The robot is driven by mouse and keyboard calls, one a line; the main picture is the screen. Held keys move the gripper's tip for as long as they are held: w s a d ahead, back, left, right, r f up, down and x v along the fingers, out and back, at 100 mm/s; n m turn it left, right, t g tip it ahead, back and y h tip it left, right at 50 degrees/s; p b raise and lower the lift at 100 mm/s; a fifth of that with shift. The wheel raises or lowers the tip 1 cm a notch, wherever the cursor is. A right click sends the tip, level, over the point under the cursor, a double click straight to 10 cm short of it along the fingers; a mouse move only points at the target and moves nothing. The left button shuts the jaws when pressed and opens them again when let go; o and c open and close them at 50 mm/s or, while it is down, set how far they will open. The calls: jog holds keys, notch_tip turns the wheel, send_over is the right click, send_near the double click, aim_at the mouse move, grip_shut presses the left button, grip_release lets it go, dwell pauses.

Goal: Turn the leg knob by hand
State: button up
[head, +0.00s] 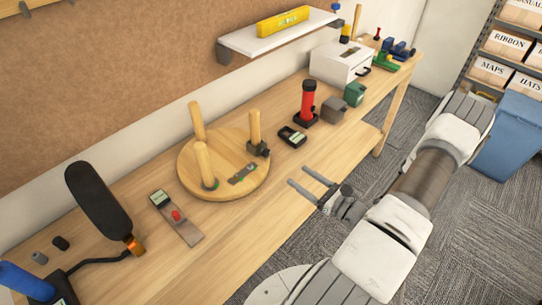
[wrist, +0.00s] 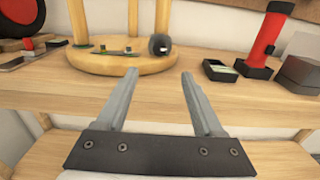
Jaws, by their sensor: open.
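A round wooden stool (head: 225,180) lies upside down on the workbench, its legs pointing up. A dark knob (head: 258,149) is at the foot of the right leg (head: 254,126). In the wrist view the knob (wrist: 159,45) shows as a dark round piece on the rim side of the seat, straight beyond the fingertips. My gripper (head: 298,176) is open and empty, near the bench's front edge, to the right of and short of the stool. In the wrist view the gripper (wrist: 159,72) has its two fingers apart, with nothing between them. A flat metal plate (head: 243,173) lies on the seat.
A dark box with a pale face (head: 292,136), a red cylinder on a black base (head: 308,100) and a grey block (head: 334,109) stand right of the stool. A strip with a red knob (head: 177,220) lies left. The bench front between stool and gripper (head: 245,222) is clear.

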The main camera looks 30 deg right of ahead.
aim_at(268, 154)
jog(key=p+x, duration=0.1)
jog(key=x, duration=1.1)
jog(key=shift+w+a+f, duration=0.1)
jog(key=shift+w, duration=0.1)
grip_shut()
